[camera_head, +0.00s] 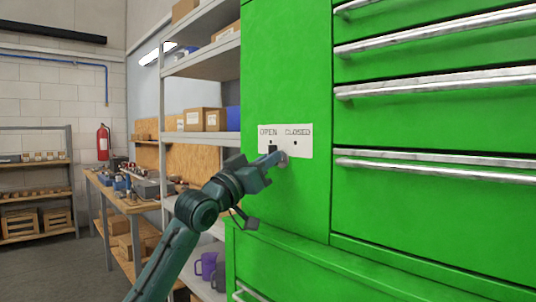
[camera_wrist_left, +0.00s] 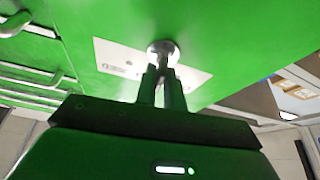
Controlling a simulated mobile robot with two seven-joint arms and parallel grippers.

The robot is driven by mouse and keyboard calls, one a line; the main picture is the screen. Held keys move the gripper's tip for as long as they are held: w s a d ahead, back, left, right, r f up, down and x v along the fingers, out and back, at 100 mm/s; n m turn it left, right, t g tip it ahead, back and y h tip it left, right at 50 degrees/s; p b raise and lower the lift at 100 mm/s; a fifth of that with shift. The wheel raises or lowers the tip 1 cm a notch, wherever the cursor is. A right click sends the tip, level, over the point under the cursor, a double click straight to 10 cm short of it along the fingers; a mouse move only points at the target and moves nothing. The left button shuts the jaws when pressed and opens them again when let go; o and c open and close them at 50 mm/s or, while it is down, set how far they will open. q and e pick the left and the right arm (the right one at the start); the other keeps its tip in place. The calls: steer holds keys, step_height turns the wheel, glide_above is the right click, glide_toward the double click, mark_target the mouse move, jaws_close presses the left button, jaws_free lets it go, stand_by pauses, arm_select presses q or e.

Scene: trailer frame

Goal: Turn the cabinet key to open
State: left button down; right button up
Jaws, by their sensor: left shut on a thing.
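The green cabinet (camera_head: 285,60) fills the right half of the head view. A white label plate (camera_head: 304,146) on its door reads OPEN on the left and CLOSED on the right. My left gripper (camera_head: 277,157) is at the plate, shut on the key, which sits in the lock at the plate's lower middle. In the left wrist view the key's round metal part (camera_wrist_left: 163,48) shows just beyond the two close fingertips (camera_wrist_left: 161,75). The fingers hide much of the key, so its exact angle is hard to tell. My right gripper is not in view.
Drawers with long metal handles (camera_head: 440,82) stick out at the right. A grey shelf (camera_head: 205,138) with boxes and purple mugs stands left of the cabinet. A workbench (camera_head: 125,200) and a red fire extinguisher (camera_head: 103,142) are farther left.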

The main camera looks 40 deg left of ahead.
arm_select(q)
steer(key=n+y+p, duration=0.2)
steer(key=n, duration=0.1)
steer(key=shift+w+d, duration=0.1)
steer(key=n+y+p, duration=0.1)
steer(key=n+p, duration=0.1)
steer(key=n+g+p, duration=0.1)
steer(key=n+p, duration=0.1)
steer(key=shift+n+y, duration=0.4)
steer(key=shift+f+n+g+y+p, duration=0.15)
steer(key=shift+n+g+y+p, duration=0.15)
steer(key=shift+n+p, duration=0.55)
steer(key=shift+f+n, duration=0.1)
steer(key=shift+n, duration=0.25)
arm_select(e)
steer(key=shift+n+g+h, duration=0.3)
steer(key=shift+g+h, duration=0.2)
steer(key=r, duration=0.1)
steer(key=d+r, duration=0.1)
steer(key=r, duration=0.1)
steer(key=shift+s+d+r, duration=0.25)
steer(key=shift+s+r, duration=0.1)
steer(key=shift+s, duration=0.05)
arm_select(q)
steer(key=shift+f+p, duration=0.1)
steer(key=shift+p, duration=0.25)
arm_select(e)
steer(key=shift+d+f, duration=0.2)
